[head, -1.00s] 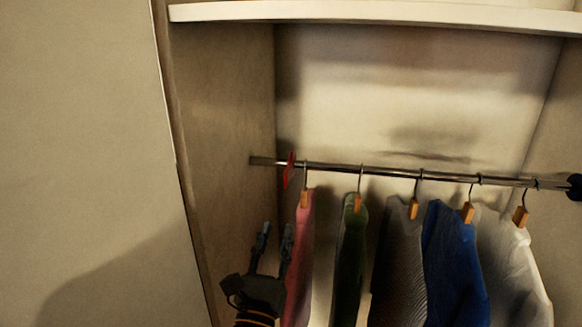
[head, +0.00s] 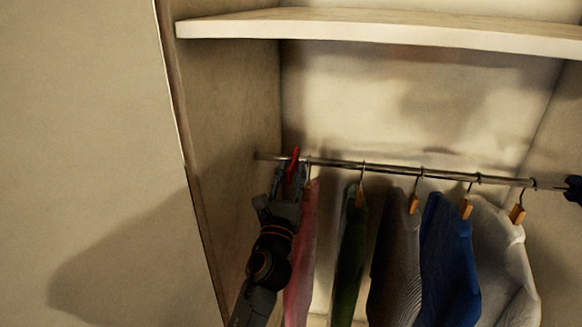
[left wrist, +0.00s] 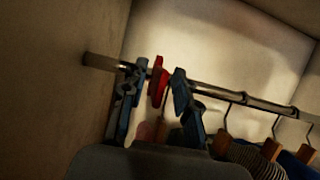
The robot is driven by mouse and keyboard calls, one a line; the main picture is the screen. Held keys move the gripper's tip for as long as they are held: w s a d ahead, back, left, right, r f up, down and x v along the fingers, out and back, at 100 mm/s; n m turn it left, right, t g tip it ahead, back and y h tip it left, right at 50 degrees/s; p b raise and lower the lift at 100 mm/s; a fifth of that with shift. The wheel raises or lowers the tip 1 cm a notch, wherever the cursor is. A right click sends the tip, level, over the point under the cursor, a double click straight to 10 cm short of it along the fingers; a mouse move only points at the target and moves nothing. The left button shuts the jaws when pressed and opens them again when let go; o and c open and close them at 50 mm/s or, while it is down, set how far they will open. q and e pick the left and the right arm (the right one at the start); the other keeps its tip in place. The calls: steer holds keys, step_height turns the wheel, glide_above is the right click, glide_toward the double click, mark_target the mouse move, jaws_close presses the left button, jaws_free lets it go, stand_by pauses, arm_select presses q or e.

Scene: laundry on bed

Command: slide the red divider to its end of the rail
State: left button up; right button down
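The red divider (head: 295,153) sits on the metal rail (head: 390,170) near its left end, a short way from the left wall. My left gripper (head: 290,172) is raised at the rail, with its fingers at the divider. In the left wrist view, the open fingers stand on either side of the divider (left wrist: 158,82), with gaps visible at both sides. The divider's lower part is partly hidden by my gripper in the head view. A dark shape (head: 574,189) at the right edge may be my right gripper; its fingers cannot be made out.
A pink garment (head: 301,255) hangs just right of my left gripper. Green (head: 350,245), grey (head: 398,250), blue (head: 447,250) and white (head: 503,255) garments hang farther right. The left wall (head: 235,130) is close, and a shelf (head: 380,29) is above.

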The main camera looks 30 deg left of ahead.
arm_select(q)
steer(key=shift+w+a, duration=0.1)
steer(key=shift+w, duration=0.1)
steer(key=shift+c, duration=0.2)
jaws_close()
steer(key=shift+s+a+p, duration=0.15)
steer(key=shift+s+a, duration=0.2)
steer(key=shift+a, duration=0.5)
steer(key=shift+s+a+p, duration=0.15)
steer(key=shift+s+a, duration=0.15)
steer(key=shift+a, duration=0.5)
steer(key=shift+o, duration=0.2)
jaws_free()
steer(key=shift+d, duration=0.15)
steer(key=s+d, duration=0.4)
steer(key=s, duration=0.8)
steer(key=shift+s+d+f, duration=0.15)
steer(key=shift+d+f, duration=0.05)
steer(key=shift+f, duration=0.05)
